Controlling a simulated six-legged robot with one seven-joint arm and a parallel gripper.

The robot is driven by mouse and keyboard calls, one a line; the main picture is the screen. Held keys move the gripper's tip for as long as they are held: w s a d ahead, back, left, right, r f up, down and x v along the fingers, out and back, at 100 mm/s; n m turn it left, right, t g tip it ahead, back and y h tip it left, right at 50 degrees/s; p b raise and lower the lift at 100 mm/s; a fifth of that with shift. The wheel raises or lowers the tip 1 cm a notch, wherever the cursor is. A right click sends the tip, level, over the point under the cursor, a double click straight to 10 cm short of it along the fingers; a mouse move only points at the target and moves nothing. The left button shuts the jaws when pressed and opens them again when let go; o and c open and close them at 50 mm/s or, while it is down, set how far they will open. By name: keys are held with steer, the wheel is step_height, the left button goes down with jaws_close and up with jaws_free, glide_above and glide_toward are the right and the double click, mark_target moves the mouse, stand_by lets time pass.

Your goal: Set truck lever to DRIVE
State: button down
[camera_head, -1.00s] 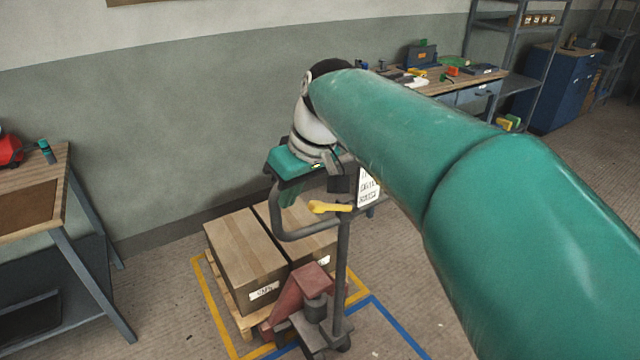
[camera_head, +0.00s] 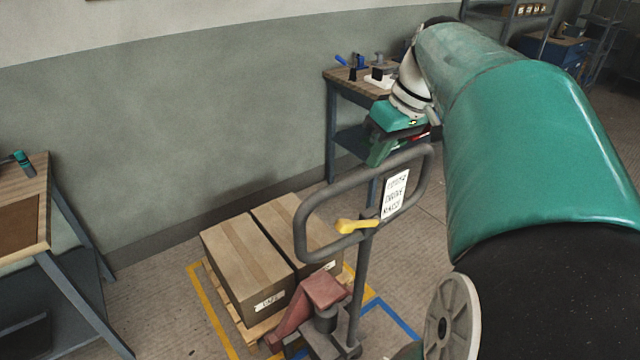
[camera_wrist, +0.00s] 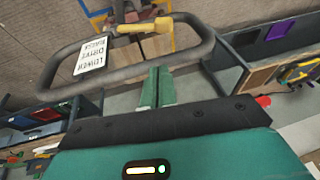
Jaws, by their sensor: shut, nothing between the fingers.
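The pallet truck's grey handle loop (camera_head: 300,215) stands upright on its post. Its yellow lever (camera_head: 357,226) points left, roughly level, inside the loop's lower part. A white label (camera_head: 395,194) with three lines of text is to its right. The lever also shows in the wrist view (camera_wrist: 143,27), beside the label (camera_wrist: 93,55). My green gripper (camera_head: 378,154) is above and beyond the loop, apart from the lever. In the wrist view its fingers (camera_wrist: 157,82) are together, empty, with their tips near the loop's bar; contact cannot be told.
Two cardboard boxes (camera_head: 246,265) sit on a pallet (camera_head: 213,287) beyond the truck's red body (camera_head: 322,289). A workbench (camera_head: 345,78) stands behind my gripper. Another table (camera_head: 42,215) is at the left. Floor between the left table and pallet is clear.

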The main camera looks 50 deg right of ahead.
steer(key=s+f, duration=0.1)
glide_toward(344, 224)
step_height(344, 224, down, 3)
steer(key=w+d, duration=0.2)
steer(key=d, duration=0.1)
steer(key=f, duration=0.1)
steer(key=a+f, duration=0.1)
steer(key=f, duration=0.1)
steer(key=shift+w+a+f, duration=0.25)
steer(key=shift+w+a, duration=0.1)
steer(key=shift+a, duration=0.05)
steer(key=shift+s, duration=0.1)
steer(key=shift+a+f, duration=0.1)
steer(key=shift+a+f+h, duration=0.35)
steer(key=shift+f+h, duration=0.05)
steer(key=shift+w+a+f+h, duration=0.15)
steer(key=shift+a+f+h, duration=0.25)
steer(key=shift+f, duration=0.1)
steer(key=shift+w+a+f+h, duration=0.15)
steer(key=shift+a+f+h, duration=0.15)
steer(key=shift+f+h, duration=0.15)
steer(key=f, duration=0.1)
steer(key=a+f, duration=0.1)
steer(key=f, duration=0.1)
steer(key=shift+w+a+g, duration=0.2)
steer(key=shift+a+g, duration=0.1)
steer(key=shift+a, duration=0.05)
